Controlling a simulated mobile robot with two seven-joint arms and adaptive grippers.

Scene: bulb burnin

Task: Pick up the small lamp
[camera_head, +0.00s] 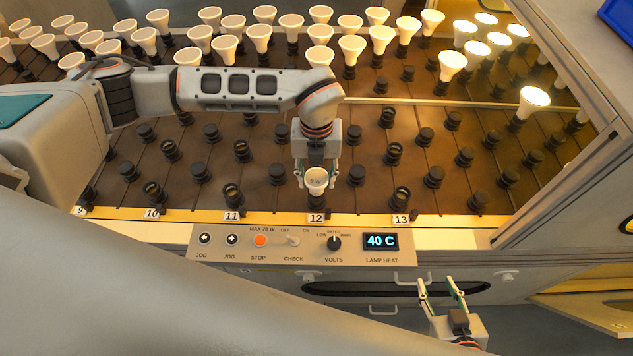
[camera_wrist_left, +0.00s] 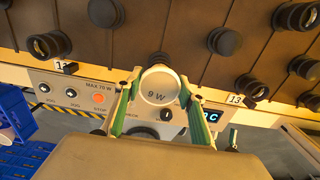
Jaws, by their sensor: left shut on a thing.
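The small lamp (camera_head: 316,182) is a white reflector bulb with a "9 W" mark on its face, near the front edge of the rack above the number 12 label. My left gripper (camera_head: 316,172) comes down from above and is shut on it. In the left wrist view the lamp's round face (camera_wrist_left: 160,88) sits between the green fingertips (camera_wrist_left: 160,105). I cannot tell whether the lamp's base is in a socket. My right gripper (camera_head: 442,287) is open and empty, low in front of the panel.
The rack (camera_head: 300,110) holds many dark sockets, some capped. Rows of white lamps (camera_head: 258,38) stand at the back; several at the right glow (camera_head: 534,98). A control panel (camera_head: 300,243) reading 40 C runs along the front. Blue crates (camera_wrist_left: 22,120) show in the left wrist view.

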